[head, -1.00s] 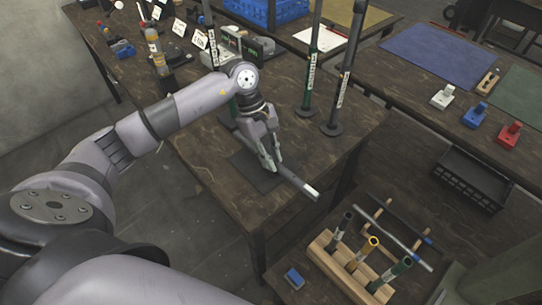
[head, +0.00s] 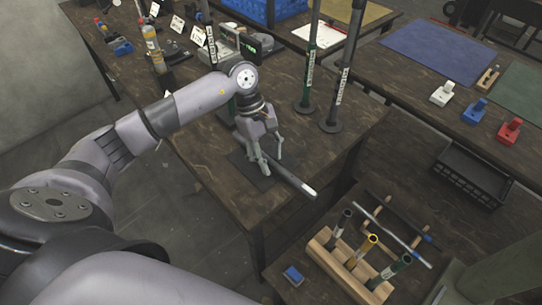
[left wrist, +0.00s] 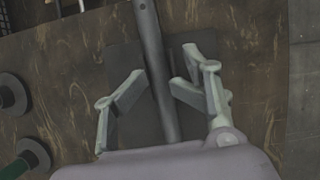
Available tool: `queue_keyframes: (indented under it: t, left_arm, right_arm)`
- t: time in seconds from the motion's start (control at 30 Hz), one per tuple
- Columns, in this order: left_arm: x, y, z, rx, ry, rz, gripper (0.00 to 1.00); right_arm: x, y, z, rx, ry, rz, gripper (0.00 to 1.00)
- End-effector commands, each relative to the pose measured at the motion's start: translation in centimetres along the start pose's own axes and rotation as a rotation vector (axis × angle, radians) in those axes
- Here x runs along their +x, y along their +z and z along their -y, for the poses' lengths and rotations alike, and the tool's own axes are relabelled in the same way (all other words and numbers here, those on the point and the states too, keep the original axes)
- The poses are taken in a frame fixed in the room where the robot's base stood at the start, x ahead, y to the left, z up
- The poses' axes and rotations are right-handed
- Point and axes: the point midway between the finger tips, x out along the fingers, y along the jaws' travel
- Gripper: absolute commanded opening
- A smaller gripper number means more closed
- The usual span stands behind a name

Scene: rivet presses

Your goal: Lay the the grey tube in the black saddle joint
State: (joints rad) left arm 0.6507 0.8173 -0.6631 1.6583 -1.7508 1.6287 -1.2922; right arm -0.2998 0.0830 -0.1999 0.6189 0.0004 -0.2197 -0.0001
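The grey tube (head: 296,182) lies slantwise over a dark square mat (head: 240,160) on the brown table, with a pale near end past the mat. My left gripper (head: 270,162) is open above the mat, with one finger on each side of the tube. In the left wrist view the tube (left wrist: 158,75) passes between the spread fingers (left wrist: 160,73), with gaps to both. The gripper hides the middle of the tube in the head view. I cannot make out a black saddle joint under the tube. My right gripper is not in view.
Two upright poles on round bases (head: 305,105) (head: 332,127) stand behind the gripper. A wooden rack (head: 345,268) holds several upright tubes at the lower right. White (head: 442,96), blue (head: 475,113) and red (head: 509,130) blocks stand on the right table. A black crate (head: 470,175) sits below.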

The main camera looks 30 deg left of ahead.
Motion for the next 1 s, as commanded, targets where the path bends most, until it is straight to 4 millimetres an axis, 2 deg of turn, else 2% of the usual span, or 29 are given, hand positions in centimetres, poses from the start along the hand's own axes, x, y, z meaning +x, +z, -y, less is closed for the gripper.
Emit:
queue_keyframes:
  t: [0.17, 0.4, 0.6, 0.77, 1.0]
  left_arm:
    - [-2.2, -0.2, 0.0, -0.004, 0.0, -0.007, 0.41]
    - [-7.5, 0.0, -0.1, -0.001, 0.003, -0.005, 0.41]
    - [-10.7, 0.2, -0.1, 0.001, 0.003, -0.003, 0.41]
    - [-11.8, 0.2, 0.0, 0.001, 0.001, -0.002, 0.41]
    - [-11.9, 0.3, 0.0, 0.001, 0.001, -0.001, 0.41]
  right_arm:
    - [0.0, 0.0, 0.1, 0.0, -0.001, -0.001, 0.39]
    - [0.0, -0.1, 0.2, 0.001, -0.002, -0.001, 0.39]
    - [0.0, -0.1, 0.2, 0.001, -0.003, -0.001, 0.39]
    - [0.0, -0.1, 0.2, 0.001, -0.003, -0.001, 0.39]
    - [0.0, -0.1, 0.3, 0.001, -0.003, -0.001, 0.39]
